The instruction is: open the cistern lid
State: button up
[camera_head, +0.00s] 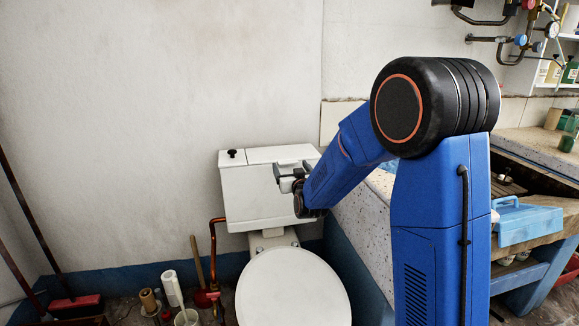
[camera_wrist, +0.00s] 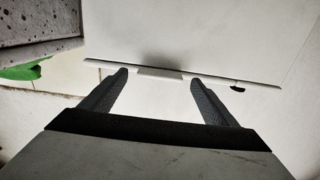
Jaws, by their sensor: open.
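The white cistern (camera_head: 250,205) stands against the wall behind the toilet bowl. Its lid (camera_head: 282,154) lies flat on top, shut. A black knob (camera_head: 232,154) sits on the top at the left; in the wrist view a dark knob (camera_wrist: 238,88) shows right of the fingers. My gripper (camera_head: 279,174) is at the cistern's upper front, near the right end. In the wrist view my gripper (camera_wrist: 159,76) is open, its two dark fingers on either side of a small pale tab (camera_wrist: 160,72) at the lid's edge. I cannot tell whether they touch it.
The white toilet seat cover (camera_head: 293,290) is below. A copper pipe (camera_head: 213,255) runs at the cistern's left. A speckled stone trough (camera_head: 366,225) stands close on the right. The wall above the cistern is clear.

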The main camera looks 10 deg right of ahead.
jog(key=shift+w, duration=1.05)
